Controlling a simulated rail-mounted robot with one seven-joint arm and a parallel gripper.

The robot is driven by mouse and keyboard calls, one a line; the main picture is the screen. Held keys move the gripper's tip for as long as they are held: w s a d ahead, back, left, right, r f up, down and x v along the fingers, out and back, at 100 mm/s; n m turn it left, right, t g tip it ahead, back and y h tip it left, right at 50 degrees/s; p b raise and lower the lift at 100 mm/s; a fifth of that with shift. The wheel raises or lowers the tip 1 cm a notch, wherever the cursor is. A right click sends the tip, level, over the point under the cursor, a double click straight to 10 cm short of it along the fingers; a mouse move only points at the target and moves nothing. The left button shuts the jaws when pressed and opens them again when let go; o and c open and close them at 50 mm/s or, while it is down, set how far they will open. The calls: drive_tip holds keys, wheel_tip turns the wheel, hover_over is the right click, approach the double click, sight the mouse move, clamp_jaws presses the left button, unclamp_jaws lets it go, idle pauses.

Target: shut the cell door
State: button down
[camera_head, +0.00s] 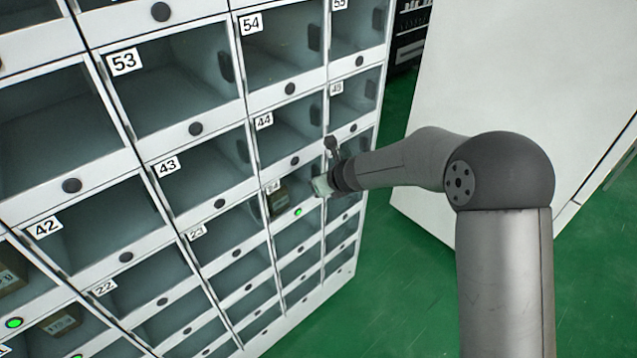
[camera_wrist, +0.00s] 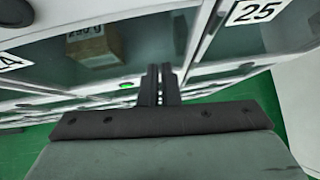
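The cell marked 24 (camera_head: 272,187) holds a small brown box (camera_head: 280,200) and has a lit green light (camera_head: 297,211) on its lower edge. The box (camera_wrist: 92,46) and the green light (camera_wrist: 126,85) also show in the wrist view. My gripper (camera_head: 322,186) is at the right side of this cell. In the wrist view its two dark fingers (camera_wrist: 160,72) are together, with nothing seen between them, right of the green light. I cannot tell whether the fingertips touch the door or frame, nor how far the door stands from closed.
Label 25 (camera_wrist: 254,12) marks the neighbouring cell on the right. Round black knobs, like the one under cell 44 (camera_head: 295,160), sit on the locker front. A white cabinet (camera_head: 500,75) stands right of the locker. Green floor (camera_head: 375,300) is clear in front.

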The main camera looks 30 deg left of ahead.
drive_tip(key=shift+w+a+r, duration=0.1)
drive_tip(key=shift+r, duration=0.1)
drive_tip(key=s+d+r+b, duration=0.3)
drive_tip(key=d+r, duration=0.4)
drive_tip(key=d, duration=0.4)
drive_tip(key=w+d+r+m+t+h, duration=0.2)
drive_tip(key=w+d+r+m+t, duration=0.1)
drive_tip(key=d+m, duration=0.45)
drive_tip(key=w+d+r+m+t+h, duration=0.2)
drive_tip(key=w+d+r+m+t, duration=0.1)
drive_tip(key=d+m, duration=0.45)
drive_tip(key=s+d+m+h, duration=0.2)
drive_tip(key=d+m+h, duration=0.2)
drive_tip(key=d+m, duration=0.75)
drive_tip(key=s+d+f+m+g+h, duration=0.1)
drive_tip(key=s+d+m+g+h, duration=0.2)
drive_tip(key=s+d+m, duration=0.7)
drive_tip(key=s+d+f+m+g+y, duration=0.1)
drive_tip(key=s+f+m+g, duration=0.1)
drive_tip(key=s+m, duration=0.4)
drive_tip(key=s+d+f+m+g+y, duration=0.1)
drive_tip(key=s+d+f+m+g, duration=0.1)
drive_tip(key=s+m, duration=0.5)
drive_tip(key=shift+s+d+g+y, duration=0.25)
drive_tip(key=shift+s+g, duration=0.55)
drive_tip(key=shift+s, duration=0.4)
